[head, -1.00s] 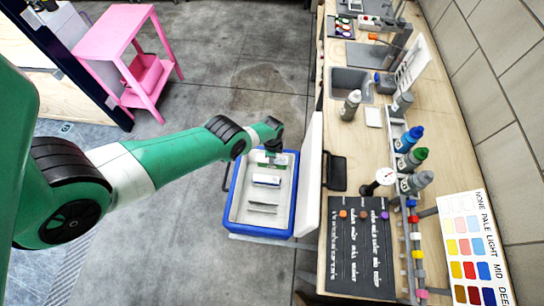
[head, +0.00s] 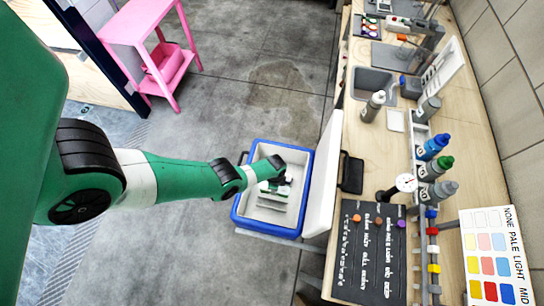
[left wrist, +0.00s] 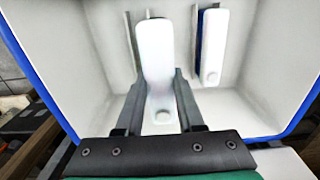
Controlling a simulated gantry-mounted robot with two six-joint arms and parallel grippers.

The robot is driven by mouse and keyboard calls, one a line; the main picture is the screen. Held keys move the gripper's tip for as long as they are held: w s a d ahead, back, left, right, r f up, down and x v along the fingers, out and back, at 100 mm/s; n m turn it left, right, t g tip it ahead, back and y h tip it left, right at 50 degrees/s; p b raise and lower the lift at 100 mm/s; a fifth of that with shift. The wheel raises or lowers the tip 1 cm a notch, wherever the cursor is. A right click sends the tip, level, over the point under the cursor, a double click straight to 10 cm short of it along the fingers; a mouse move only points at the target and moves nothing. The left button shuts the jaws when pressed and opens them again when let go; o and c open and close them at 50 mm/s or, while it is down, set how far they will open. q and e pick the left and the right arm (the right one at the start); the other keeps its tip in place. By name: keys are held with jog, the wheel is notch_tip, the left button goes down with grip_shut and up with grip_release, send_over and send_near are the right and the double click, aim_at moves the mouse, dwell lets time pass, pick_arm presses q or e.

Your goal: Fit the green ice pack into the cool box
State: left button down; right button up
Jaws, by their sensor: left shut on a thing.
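The cool box (head: 240,213) is a blue-rimmed, white-lined tub, open, left of the bench. My left gripper (head: 281,186) is inside its outline, shut on the ice pack (head: 284,190), which shows white with a little green. In the left wrist view the fingers (left wrist: 157,105) grip the pack (left wrist: 165,50) at its capped white end; its green face is not visible there. Thin grey dividers (left wrist: 131,45) stand beside it on the box floor. A second white pack with a blue side (left wrist: 213,45) stands in the slot to the right. How deep the held pack sits cannot be told.
The box's white lid (head: 322,180) stands upright on its right side, against the bench (head: 385,150). Bottles, a dark board (head: 368,250) and a colour chart (head: 495,255) are on the bench. A pink step stand (head: 150,50) is at the back left.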

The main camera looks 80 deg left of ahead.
pick_arm(q)
jog(key=shift+s+d+f+b, duration=0.3)
jog(key=shift+d+f+b, duration=0.2)
jog(key=shift+f+b, duration=0.7)
jog(key=shift+s+d+f+b, duration=0.3)
jog(key=shift+d+f+b, duration=0.35)
jog(key=shift+f, duration=1)
jog(key=shift+s+d+f+b, duration=0.35)
jog(key=shift+f+b, duration=0.65)
jog(key=shift+f, duration=0.4)
jog(key=c, duration=0.5)
grip_release()
pick_arm(e)
notch_tip(320, 180, down, 7)
pick_arm(q)
jog(key=shift+r, duration=0.15)
notch_tip(320, 180, up, 12)
jog(key=p, duration=1.2)
jog(key=shift+r+p, duration=0.15)
jog(key=shift+p, duration=0.2)
pick_arm(e)
notch_tip(320, 180, up, 12)
jog(key=shift+r, duration=0.15)
